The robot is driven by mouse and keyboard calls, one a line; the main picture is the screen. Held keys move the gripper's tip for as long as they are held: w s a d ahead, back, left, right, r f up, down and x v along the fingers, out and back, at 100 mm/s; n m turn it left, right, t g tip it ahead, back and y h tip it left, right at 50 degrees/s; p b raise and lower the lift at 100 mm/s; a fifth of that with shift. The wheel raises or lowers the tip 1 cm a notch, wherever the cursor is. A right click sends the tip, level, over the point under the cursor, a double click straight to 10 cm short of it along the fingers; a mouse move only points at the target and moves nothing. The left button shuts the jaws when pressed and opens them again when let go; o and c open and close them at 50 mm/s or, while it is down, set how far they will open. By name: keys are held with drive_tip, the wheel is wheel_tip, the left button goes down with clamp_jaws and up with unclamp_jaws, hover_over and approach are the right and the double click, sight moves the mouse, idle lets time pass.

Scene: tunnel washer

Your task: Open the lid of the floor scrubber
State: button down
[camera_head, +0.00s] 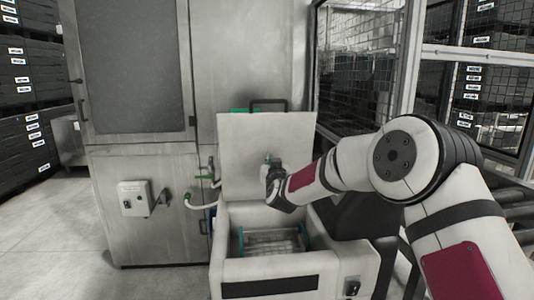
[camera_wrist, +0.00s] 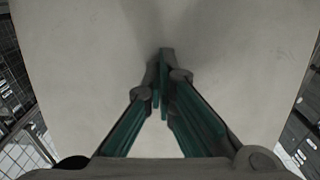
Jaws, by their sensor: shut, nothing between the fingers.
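The floor scrubber (camera_head: 230,270) is a pale, boxy machine at the bottom middle of the head view. Its lid (camera_head: 240,145) stands raised, close to upright, at the back of the body. The inside (camera_head: 272,240) shows, with a teal edge and a ribbed light part. My gripper (camera_head: 268,158) is in front of the lid's inner face. In the wrist view my gripper (camera_wrist: 163,60) is shut with its teal fingers together and empty. The pale lid surface (camera_wrist: 230,60) fills most of that view behind the fingertips. I cannot tell whether the fingertips touch it.
A large steel cabinet (camera_head: 140,60) stands behind the scrubber, with a control box (camera_head: 134,198) on its front. Wire-mesh panels (camera_head: 360,60) stand at the right. Dark stacked crates (camera_head: 22,90) are at the far left. The floor (camera_head: 60,240) at left is clear.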

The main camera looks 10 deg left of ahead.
drive_tip(key=shift+r+b+x, duration=0.15)
drive_tip(key=shift+b+x, duration=0.65)
drive_tip(key=shift+x, duration=0.75)
drive_tip(key=shift+r+b+x, duration=0.1)
drive_tip(key=shift+b+x, duration=0.65)
drive_tip(key=shift+x, duration=0.75)
drive_tip(key=p+v, duration=0.3)
drive_tip(key=v, duration=1.3)
drive_tip(key=shift+r, duration=0.2)
drive_tip(key=s+d+r+g+h+p, duration=0.1)
drive_tip(key=s+d+r+g+p, duration=0.2)
drive_tip(key=s+d+r, duration=0.35)
drive_tip(key=s+d+r+g+h+p, duration=0.1)
drive_tip(key=s+d+r+g+p, duration=0.15)
drive_tip(key=s+d, duration=0.7)
drive_tip(key=s+d+m+g+h+p, duration=0.1)
drive_tip(key=s+d, duration=0.3)
drive_tip(key=s, duration=0.8)
drive_tip(key=s+d+m+g+h+p, duration=0.1)
drive_tip(key=s+d+g, duration=0.3)
drive_tip(key=s, duration=0.8)
drive_tip(key=s+d+f+m+g+h+p, duration=0.1)
drive_tip(key=s+d, duration=0.4)
drive_tip(key=s, duration=0.8)
drive_tip(key=shift+g+p, duration=0.6)
drive_tip(key=shift+g, duration=0.25)
